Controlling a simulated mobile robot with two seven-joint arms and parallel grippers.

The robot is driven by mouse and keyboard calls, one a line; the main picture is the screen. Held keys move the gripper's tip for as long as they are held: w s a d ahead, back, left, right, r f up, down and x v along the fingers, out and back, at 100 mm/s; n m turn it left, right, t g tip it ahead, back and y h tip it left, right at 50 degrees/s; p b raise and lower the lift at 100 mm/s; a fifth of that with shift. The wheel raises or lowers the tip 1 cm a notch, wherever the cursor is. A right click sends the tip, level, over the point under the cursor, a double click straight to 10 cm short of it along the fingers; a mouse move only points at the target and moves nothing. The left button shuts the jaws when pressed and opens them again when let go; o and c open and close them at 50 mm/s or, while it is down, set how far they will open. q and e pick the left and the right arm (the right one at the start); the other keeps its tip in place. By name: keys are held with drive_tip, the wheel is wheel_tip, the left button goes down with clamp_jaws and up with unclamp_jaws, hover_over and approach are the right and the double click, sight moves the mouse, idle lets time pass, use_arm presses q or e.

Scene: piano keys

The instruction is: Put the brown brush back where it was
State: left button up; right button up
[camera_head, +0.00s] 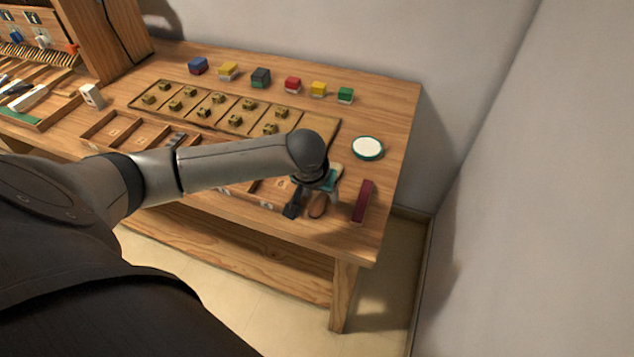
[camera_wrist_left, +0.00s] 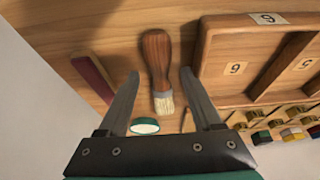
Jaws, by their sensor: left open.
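The brush (camera_wrist_left: 156,60) has a brown wooden handle and pale bristles. In the left wrist view it lies on the bare wooden table, between the two fingers of my left gripper (camera_wrist_left: 159,74). The fingers are open, with a gap on each side of the brush. In the head view, my left gripper (camera_head: 313,198) is over the front right part of the table, and the brush's brown end (camera_head: 318,207) shows beneath it. My arm hides part of the brush there. My right gripper is not in view.
A dark red bar (camera_head: 363,201) lies right of the gripper. A round green-rimmed tin (camera_head: 367,148) is behind it. A compartment tray (camera_head: 110,130) runs left, partly behind my arm. A board with brass pieces (camera_head: 328,125) and several coloured blocks (camera_head: 292,84) are farther back.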

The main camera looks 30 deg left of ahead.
use_arm(q)
drive_tip(key=a+p+v, duration=0.1)
drive_tip(key=p+v, duration=0.2)
drive_tip(key=v, duration=0.8)
drive_tip(key=shift+d+r, duration=0.15)
drive_tip(key=shift+d, duration=0.35)
